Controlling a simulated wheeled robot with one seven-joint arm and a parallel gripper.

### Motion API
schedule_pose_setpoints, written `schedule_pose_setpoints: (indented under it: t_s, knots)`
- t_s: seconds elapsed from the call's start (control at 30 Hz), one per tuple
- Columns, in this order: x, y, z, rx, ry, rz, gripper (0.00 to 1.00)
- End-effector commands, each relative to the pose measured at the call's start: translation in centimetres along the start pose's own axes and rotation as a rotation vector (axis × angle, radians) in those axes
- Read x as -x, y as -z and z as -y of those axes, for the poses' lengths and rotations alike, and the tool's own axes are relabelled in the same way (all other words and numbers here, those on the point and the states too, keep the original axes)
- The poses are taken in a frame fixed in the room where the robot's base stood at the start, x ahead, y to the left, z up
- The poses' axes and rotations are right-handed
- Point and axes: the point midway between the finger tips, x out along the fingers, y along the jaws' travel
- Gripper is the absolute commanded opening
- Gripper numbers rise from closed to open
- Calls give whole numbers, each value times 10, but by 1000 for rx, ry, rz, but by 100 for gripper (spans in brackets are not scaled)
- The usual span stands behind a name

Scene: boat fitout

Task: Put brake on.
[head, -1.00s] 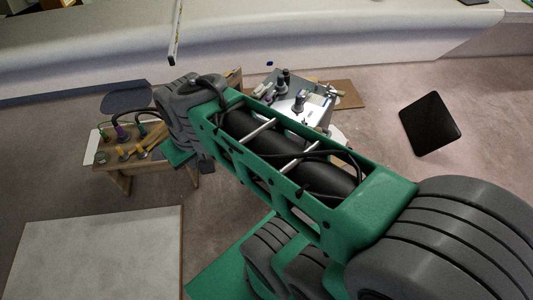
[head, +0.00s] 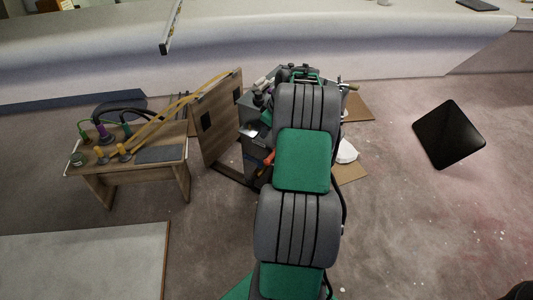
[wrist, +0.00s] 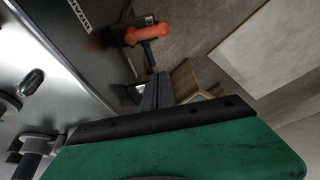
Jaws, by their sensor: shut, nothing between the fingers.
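My gripper (wrist: 157,90) shows in the wrist view as narrow grey fingers shut together with nothing between them, beyond the green wrist body. An orange-red handle-like part (wrist: 148,32) on a dark stem lies just beyond the fingertips, apart from them in the picture. An orange-red part (head: 268,160) also shows in the head view, left of my arm, low by the grey cabinet unit (head: 254,150). In the head view my arm hides most of this unit and my fingers.
A small wooden table (head: 115,162) with plugs and hoses stands left. A wooden panel (head: 217,118) stands upright between it and the unit. A metal face (wrist: 50,75) fills the wrist view's left. A black square (head: 448,135) lies right; the floor there is mostly clear.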

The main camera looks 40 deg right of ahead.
Motion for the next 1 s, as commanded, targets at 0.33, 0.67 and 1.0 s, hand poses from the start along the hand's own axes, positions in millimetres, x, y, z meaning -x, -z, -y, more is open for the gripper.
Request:
schedule_pose_setpoints:
  t_s: [0.33, 0.67, 1.0]
  knots:
    - [-53, -2, 1, -1, 3, 2, 0]
    - [-99, -18, -1, -5, -3, 0, 0]
    - [-93, -39, 0, -1, -1, 0, 0]
